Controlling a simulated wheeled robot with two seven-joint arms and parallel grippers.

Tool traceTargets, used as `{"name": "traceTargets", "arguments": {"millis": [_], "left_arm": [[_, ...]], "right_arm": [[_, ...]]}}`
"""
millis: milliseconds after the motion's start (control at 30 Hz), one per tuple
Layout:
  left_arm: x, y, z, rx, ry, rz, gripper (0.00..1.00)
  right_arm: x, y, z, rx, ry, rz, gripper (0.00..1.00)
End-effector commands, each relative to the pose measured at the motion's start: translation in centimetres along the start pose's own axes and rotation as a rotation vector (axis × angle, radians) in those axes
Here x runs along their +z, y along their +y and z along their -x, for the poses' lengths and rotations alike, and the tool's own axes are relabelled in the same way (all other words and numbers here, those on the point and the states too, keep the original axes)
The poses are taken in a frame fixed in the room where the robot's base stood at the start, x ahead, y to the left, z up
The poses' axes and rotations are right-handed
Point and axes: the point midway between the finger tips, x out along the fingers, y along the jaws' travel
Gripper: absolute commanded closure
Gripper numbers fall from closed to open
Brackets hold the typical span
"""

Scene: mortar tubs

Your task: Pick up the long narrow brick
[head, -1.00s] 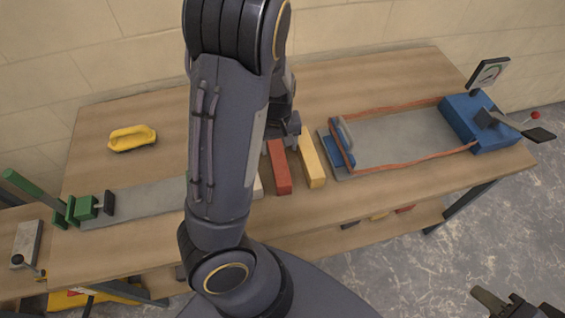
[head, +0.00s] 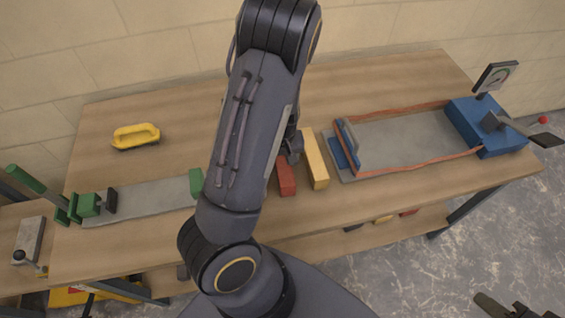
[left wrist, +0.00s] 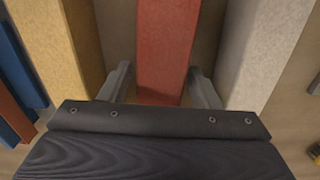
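A red brick (head: 287,178) lies on the table between a yellow brick (head: 315,162) and a pale grey brick. The pale brick (left wrist: 266,50) shows in the left wrist view but is hidden by my arm in the head view. The red brick (left wrist: 165,45) looks the narrowest in the wrist view, with the yellow brick (left wrist: 58,40) to its left. My left gripper (head: 292,150) is over the red brick, partly hidden by my arm. Its fingers (left wrist: 161,80) are open, one on each side of the red brick, with a small gap on the left side. My right gripper (head: 505,306) is partly in view at the lower right, apart from the table.
A blue clamp device (head: 487,125) with orange bands and a grey plate stands at the right. A green clamp (head: 88,205) with a grey plate is at the left. A yellow oval object (head: 135,136) lies at the back left. The table (head: 390,80) is clear at the back.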

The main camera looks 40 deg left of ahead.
Motion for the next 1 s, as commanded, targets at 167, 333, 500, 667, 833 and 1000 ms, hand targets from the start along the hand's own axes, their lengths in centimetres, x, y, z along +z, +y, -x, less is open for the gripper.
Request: {"name": "traceTargets", "arguments": {"millis": [167, 333, 500, 667, 833, 1000], "left_arm": [[0.0, 0.0, 0.0, 0.000, 0.000, 0.000, 0.67], [0.0, 0.0, 0.0, 0.000, -0.001, 0.000, 0.90], [0.0, 0.0, 0.0, 0.000, -0.001, 0.000, 1.00], [0.0, 0.0, 0.1, 0.001, 0.000, 0.000, 1.00], [0.0, 0.1, 0.4, 0.002, 0.001, -0.001, 1.00], [-0.1, 0.1, 1.6, 0.003, 0.004, -0.002, 1.00]], "right_arm": [[0.0, 0.0, 0.0, 0.000, 0.000, 0.000, 0.64], [0.0, 0.0, 0.0, 0.000, 0.000, 0.000, 0.64], [0.0, 0.0, 0.0, 0.000, 0.000, 0.000, 0.64], [0.0, 0.0, 0.0, 0.000, 0.000, 0.000, 0.64], [0.0, 0.0, 0.1, 0.000, 0.000, 0.000, 0.64], [-0.1, -0.1, 0.3, 0.000, 0.000, 0.000, 0.64]]}}
